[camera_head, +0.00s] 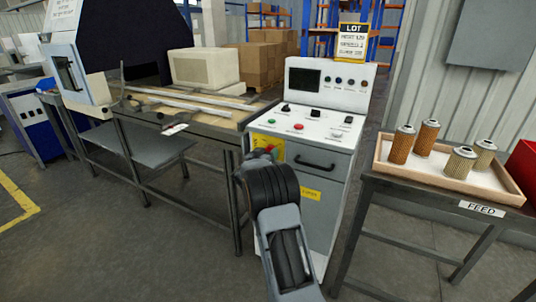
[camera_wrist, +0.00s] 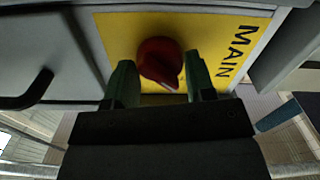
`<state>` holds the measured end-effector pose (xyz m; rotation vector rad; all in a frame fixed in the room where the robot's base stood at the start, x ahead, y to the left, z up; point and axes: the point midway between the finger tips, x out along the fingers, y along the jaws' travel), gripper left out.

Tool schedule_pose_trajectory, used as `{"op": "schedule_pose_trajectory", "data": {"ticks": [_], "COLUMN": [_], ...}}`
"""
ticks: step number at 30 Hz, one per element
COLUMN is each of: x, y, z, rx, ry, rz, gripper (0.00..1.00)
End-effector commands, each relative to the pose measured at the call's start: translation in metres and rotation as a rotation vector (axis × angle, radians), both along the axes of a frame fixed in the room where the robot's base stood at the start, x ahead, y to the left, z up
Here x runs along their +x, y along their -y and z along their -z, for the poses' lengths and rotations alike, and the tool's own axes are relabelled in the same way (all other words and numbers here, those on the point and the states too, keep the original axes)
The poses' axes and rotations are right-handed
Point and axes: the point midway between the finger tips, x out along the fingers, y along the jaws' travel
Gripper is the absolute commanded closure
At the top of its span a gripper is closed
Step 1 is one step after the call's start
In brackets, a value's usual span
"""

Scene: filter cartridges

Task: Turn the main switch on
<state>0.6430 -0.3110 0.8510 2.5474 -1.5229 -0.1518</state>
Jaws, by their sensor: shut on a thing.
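The main switch is a red rotary knob (camera_wrist: 157,56) on a yellow plate (camera_wrist: 205,32) with the word MAIN. In the wrist view the narrow end of the knob points down and slightly right. My gripper (camera_wrist: 160,80) has its green fingers on either side of the knob and is shut on it. My wrist hides the rest there.
The cabinet's top has several buttons and knobs (camera_head: 299,127), and a black handle (camera_head: 316,163) is on its front. A workbench (camera_head: 215,130) stands left. At right, a feed table (camera_head: 425,190) bears a tray (camera_head: 450,186) of filter cartridges (camera_head: 426,137).

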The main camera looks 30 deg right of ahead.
Motion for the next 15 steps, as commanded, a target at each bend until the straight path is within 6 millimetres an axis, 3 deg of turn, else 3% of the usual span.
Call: {"op": "schedule_pose_trajectory", "data": {"ticks": [5,15], "x": [-0.0003,-0.0002], "y": [0.0001,0.0003], "z": [0.0000,0.0011], "rx": [0.000,0.033], "ry": [0.000,0.064], "rz": [0.001,0.001], "gripper": [0.74,0.74]}}
